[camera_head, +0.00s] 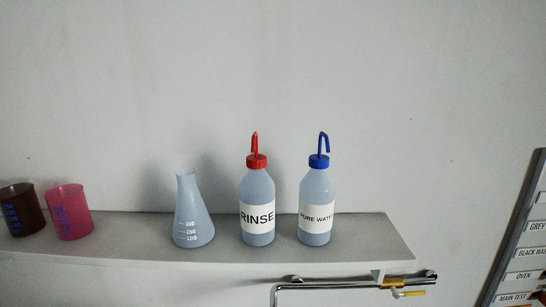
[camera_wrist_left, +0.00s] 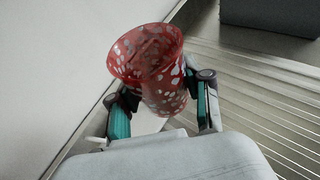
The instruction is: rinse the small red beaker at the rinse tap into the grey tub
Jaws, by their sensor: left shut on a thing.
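The small red beaker (camera_wrist_left: 165,100), see-through with pale spots, is in the left wrist view. My left gripper (camera_wrist_left: 164,88) is shut on it, with a finger on either side. The beaker is tilted in this view and its open mouth faces up and left. A chrome pipe with a yellow lever (camera_head: 405,292), possibly the rinse tap, shows at the bottom of the head view. A dark grey block-like thing (camera_wrist_left: 270,14) stands at the top right of the wrist view; I cannot tell if it is the grey tub. My right gripper is out of view.
A ribbed metal surface (camera_wrist_left: 262,92) lies below the beaker. A shelf (camera_head: 365,238) carries a brown beaker (camera_head: 22,209), a pink beaker (camera_head: 69,211), a flask (camera_head: 193,212), a RINSE bottle (camera_head: 257,190) and a PURE WATER bottle (camera_head: 317,190). A labelled board (camera_head: 522,240) is at right.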

